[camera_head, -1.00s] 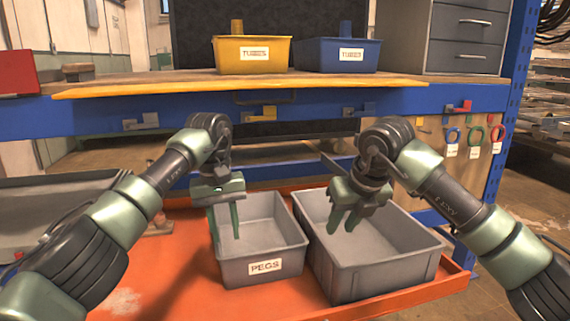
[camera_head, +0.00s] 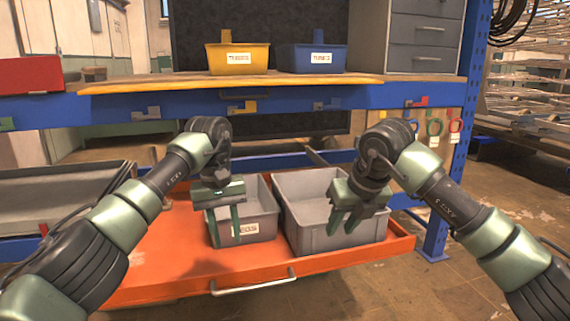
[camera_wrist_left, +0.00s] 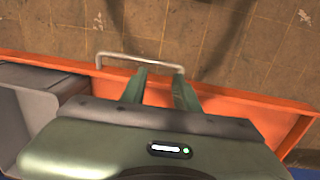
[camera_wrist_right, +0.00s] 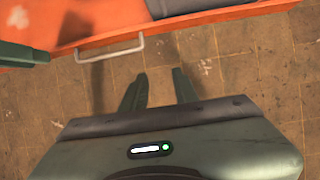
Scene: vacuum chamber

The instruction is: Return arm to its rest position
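My left gripper (camera_head: 225,232) hangs with its fingers pointing down in front of the small grey bin labelled PEGS (camera_head: 262,228) and partly covers it. Its fingers are apart with nothing between them in the left wrist view (camera_wrist_left: 159,88). My right gripper (camera_head: 344,226) points down in front of the larger grey bin (camera_head: 305,240). Its fingers are also apart and empty in the right wrist view (camera_wrist_right: 159,84), with the bare floor below them. Both arms are bent and held out in front of me.
The bins stand on an orange pull-out tray (camera_head: 165,270) with a metal handle (camera_head: 253,287). Above it, a blue-framed bench (camera_head: 290,97) carries a yellow bin (camera_head: 225,60), a blue bin (camera_head: 300,60) and a grey drawer cabinet (camera_head: 428,30). Open floor (camera_head: 420,295) lies at the front right.

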